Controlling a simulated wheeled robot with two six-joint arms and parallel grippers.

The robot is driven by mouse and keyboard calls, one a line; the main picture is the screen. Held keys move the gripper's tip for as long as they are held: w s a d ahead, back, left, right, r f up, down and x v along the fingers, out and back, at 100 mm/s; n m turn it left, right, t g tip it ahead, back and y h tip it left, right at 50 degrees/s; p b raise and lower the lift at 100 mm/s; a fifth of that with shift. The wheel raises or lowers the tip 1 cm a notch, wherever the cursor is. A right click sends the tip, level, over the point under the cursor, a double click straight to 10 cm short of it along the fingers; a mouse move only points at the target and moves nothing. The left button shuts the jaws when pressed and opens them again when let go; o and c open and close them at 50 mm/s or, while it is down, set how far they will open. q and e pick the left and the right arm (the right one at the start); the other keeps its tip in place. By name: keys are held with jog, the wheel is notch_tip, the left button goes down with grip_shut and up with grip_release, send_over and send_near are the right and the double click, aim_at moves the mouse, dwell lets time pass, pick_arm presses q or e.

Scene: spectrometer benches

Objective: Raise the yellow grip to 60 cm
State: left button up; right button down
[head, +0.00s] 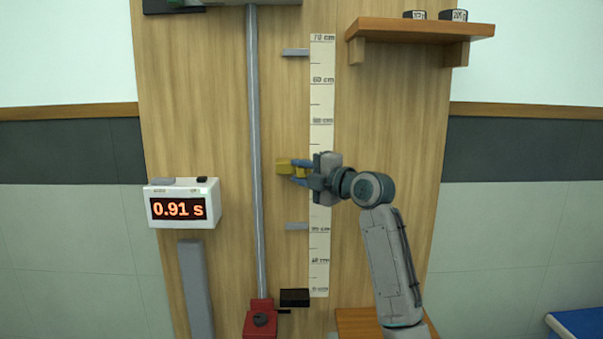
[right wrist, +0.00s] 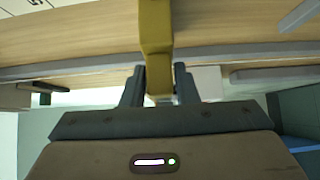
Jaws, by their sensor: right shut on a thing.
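The yellow grip (head: 284,167) is in front of the wooden board, just left of the white ruler strip (head: 320,205), below the second label under the 70 cm top. My right gripper (head: 299,173) reaches in from the right across the ruler and is shut on the grip. In the right wrist view the yellow grip (right wrist: 156,40) stands between the two dark fingers of my right gripper (right wrist: 159,85). The ruler markings behind my gripper are hidden. My left gripper is not in view.
A grey vertical rod (head: 255,150) runs down to a red base (head: 260,318). Grey pegs stick out above (head: 295,52) and below (head: 296,226) the grip. A timer (head: 182,205) reads 0.91 s. A wooden shelf (head: 420,29) is at upper right. A black block (head: 295,297) sits low by the ruler.

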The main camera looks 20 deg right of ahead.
notch_tip(320, 180, up, 20)
jog(key=p, duration=0.5)
jog(key=shift+p, duration=0.35)
jog(key=c, duration=1.2)
grip_release()
jog(key=shift+c, duration=0.2)
jog(key=shift+s, duration=0.1)
jog(key=b+v, duration=0.6)
jog(key=v, duration=0.4)
jog(key=shift+s+d, duration=0.15)
jog(key=shift+s, duration=0.15)
